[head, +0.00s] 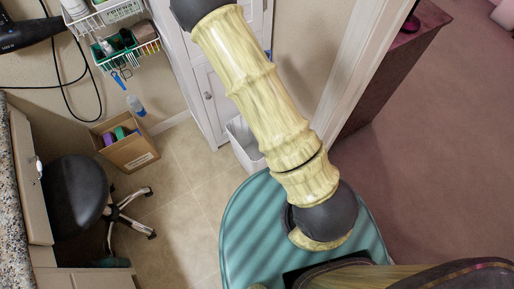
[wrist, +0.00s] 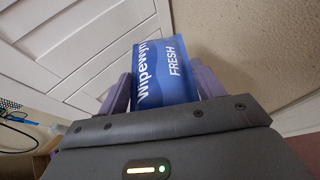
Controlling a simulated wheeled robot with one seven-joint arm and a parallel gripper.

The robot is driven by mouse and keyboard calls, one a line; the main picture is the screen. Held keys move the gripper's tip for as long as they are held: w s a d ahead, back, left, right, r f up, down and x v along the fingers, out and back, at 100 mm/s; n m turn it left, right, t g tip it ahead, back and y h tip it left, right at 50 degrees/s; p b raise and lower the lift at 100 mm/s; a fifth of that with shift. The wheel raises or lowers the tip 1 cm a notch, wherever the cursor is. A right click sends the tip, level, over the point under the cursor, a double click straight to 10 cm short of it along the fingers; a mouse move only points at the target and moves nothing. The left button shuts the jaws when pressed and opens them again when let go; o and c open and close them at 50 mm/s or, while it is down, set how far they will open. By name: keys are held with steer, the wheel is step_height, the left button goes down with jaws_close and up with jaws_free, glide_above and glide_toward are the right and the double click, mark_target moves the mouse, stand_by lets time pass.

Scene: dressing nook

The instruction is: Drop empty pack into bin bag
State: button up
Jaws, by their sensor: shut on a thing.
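My gripper (wrist: 161,88) is shut on a blue pack (wrist: 165,62) lettered "Wipewyn FRESH" in the wrist view. The pack stands up between the two purple fingers, its lettered face towards the camera. Its lower end is hidden by the dark gripper body. A white bin (head: 241,140) stands on the floor against the white cabinet in the head view. My arm covers its right part, and I cannot make out a bag in it. My gripper and the pack do not show in the head view.
A white cabinet (head: 214,96) stands behind the bin, with a door frame (head: 345,75) to the right. A cardboard box (head: 130,155) with bottles and a dark wheeled stool (head: 75,193) stand at left. A wire rack (head: 125,45) hangs above. Tiled floor (head: 185,185) is clear between.

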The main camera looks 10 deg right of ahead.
step_height(320, 180, down, 36)
steer(key=s+a+m+g+h+b, duration=0.1)
steer(key=m+g+h+b, duration=0.3)
steer(key=b, duration=2.5)
steer(key=shift+s+a+m+h, duration=0.4)
steer(key=shift+a+m+h, duration=0.05)
steer(key=shift+m+h, duration=0.7)
steer(key=shift+f, duration=0.1)
step_height(320, 180, down, 6)
steer(key=b, duration=0.5)
steer(key=o, duration=1)
